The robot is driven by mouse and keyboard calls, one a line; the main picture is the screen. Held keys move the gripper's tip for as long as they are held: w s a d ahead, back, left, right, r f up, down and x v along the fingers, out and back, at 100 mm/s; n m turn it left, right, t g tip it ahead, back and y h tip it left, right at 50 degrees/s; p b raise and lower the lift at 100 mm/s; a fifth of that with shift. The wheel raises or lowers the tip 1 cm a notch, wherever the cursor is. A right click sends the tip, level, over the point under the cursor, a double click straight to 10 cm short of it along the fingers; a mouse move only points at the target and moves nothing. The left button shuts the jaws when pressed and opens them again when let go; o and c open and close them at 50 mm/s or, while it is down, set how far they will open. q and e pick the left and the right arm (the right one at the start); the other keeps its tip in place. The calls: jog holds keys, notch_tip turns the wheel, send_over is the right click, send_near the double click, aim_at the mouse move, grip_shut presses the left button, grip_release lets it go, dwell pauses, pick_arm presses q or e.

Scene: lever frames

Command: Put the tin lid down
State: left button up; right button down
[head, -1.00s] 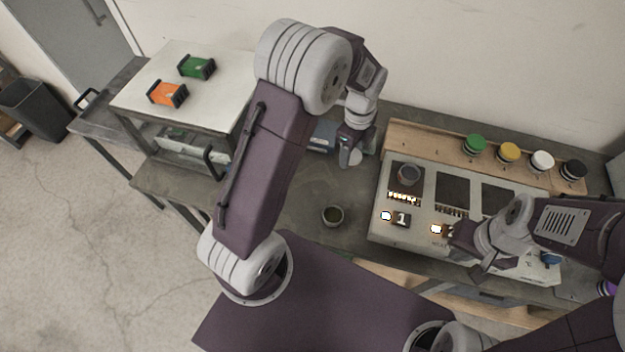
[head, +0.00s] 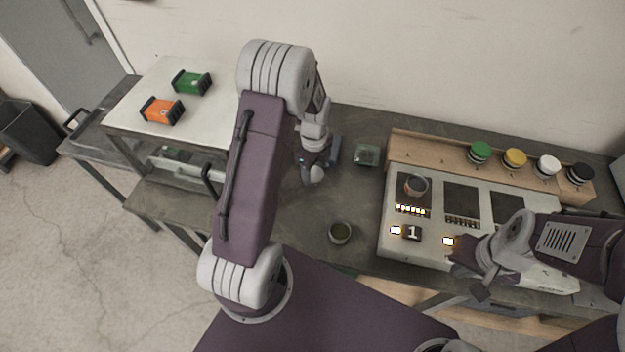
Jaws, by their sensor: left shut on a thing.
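My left gripper (head: 307,174) hangs over the grey bench, left of the white panel. It is shut on a small pale grey round piece, which I take to be the tin lid (head: 317,174). The gripper hides part of it, and I cannot tell whether it touches the bench. An open round tin (head: 340,232) with dark greenish contents stands on the bench, nearer to me and slightly right of the lid. My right gripper (head: 463,259) is at the front of the white panel, beside a lit square. Its fingers are too unclear to show whether they are open.
A clear greenish box (head: 367,155) and a partly hidden blue item (head: 335,150) lie behind the gripper. The white panel (head: 390,240) carries a cup (head: 416,185). Several capped jars stand on the wooden shelf (head: 430,150). Bench around the tin is clear.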

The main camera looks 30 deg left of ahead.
pick_arm(q)
jog(key=shift+s+a+f, duration=0.15)
jog(key=shift+a+f, duration=0.1)
jog(key=shift+a, duration=0.15)
jog(key=shift+f, duration=2)
jog(key=shift+f, duration=0.1)
jog(key=o, duration=1.3)
notch_tip(320, 180, up, 12)
jog(key=shift+d+r, duration=0.1)
jog(key=shift+r, duration=0.1)
jog(key=s+d+n, duration=0.2)
jog(key=s+n, duration=0.2)
jog(key=n, duration=0.2)
jog(key=s+d+n, duration=0.3)
jog(key=s+n, duration=0.1)
jog(key=n, duration=0.3)
jog(key=s+d+r+n+t, duration=0.1)
jog(key=s+d+n, duration=0.1)
jog(key=s+n, duration=0.3)
jog(key=shift+s+d+n, duration=0.1)
jog(key=shift+d+n, duration=0.2)
jog(key=shift+n, duration=0.8)
